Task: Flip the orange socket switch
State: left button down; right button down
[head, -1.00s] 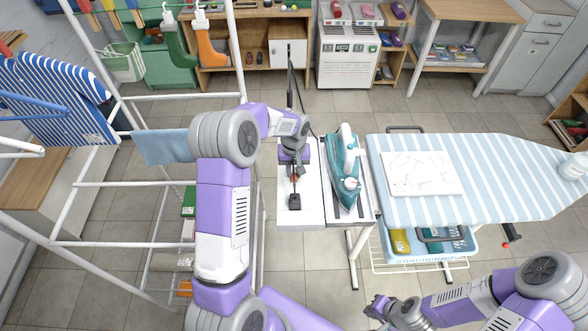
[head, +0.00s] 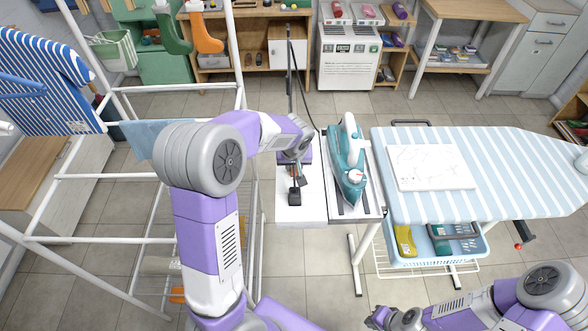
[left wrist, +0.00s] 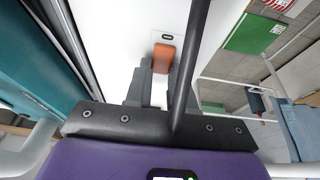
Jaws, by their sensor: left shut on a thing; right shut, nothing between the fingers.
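The orange switch (left wrist: 162,58) shows in the left wrist view on a white plate on the white board (left wrist: 115,30). My left gripper (left wrist: 163,80) is at the switch, with its dark fingers on either side of it, and appears shut on it. In the head view my left gripper (head: 299,170) is low over the white board (head: 303,212), and the switch is mostly hidden there. My right gripper (head: 378,316) is shut and empty at the bottom, well away from the board.
A teal iron (head: 348,175) stands just right of the board. A striped ironing board (head: 500,180) is farther right. A white drying rack (head: 100,177) stands on the left. A black cord (left wrist: 187,65) crosses close in front of the left wrist camera.

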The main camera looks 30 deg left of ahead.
dwell(0.3)
pick_arm(q)
jog(key=c, duration=1)
grip_release()
jog(key=shift+o, duration=0.2)
jog(key=p+v, duration=0.1)
jog(key=v, duration=0.6)
jog(key=shift+r+p, duration=0.3)
jog(key=shift+p, duration=0.05)
jog(key=shift+s, duration=0.1)
